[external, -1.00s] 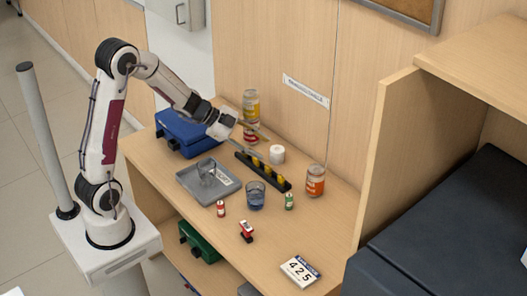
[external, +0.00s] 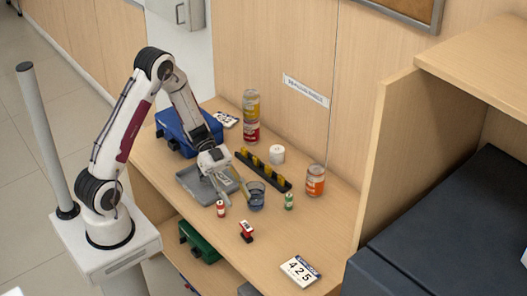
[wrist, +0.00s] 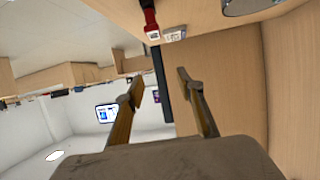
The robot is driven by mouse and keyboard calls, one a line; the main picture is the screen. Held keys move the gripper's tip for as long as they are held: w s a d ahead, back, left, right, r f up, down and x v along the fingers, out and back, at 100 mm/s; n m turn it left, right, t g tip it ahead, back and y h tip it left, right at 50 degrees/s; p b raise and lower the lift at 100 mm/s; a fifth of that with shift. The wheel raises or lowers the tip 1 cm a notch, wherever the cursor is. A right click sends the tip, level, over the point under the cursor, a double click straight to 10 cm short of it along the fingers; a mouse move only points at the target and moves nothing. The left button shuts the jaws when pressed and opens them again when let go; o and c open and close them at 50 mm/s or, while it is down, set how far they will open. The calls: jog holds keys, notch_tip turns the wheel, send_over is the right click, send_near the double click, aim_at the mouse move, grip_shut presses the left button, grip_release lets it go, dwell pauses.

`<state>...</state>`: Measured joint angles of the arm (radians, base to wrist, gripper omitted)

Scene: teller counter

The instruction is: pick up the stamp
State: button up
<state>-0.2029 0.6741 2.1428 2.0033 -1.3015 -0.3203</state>
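The stamp (external: 246,231) is small and red with a white label, on the counter near its front edge. In the wrist view a red and white-labelled object, likely the stamp (wrist: 152,22), shows at the top, beyond the fingertips. My gripper (external: 232,195) is above the counter by the grey tray and the blue glass, behind and left of the stamp and apart from it. In the wrist view my gripper (wrist: 160,76) has its two fingers spread with nothing between them.
The blue tumbler (external: 257,197) stands close to my fingers. The grey tray (external: 194,184) is below my wrist. A red-and-white cylinder (external: 221,209) and a green one (external: 289,201) flank the glass. A black rack (external: 283,186) lies behind. A 425 sign (external: 299,270) is front right.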

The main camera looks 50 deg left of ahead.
aim_at(244, 222)
jog(key=shift+f, duration=0.15)
jog(key=shift+f, duration=2.8)
jog(key=shift+f, duration=0.1)
jog(key=shift+f, duration=0.45)
jog(key=shift+x, duration=2.5)
jog(key=shift+c, duration=0.5)
grip_shut()
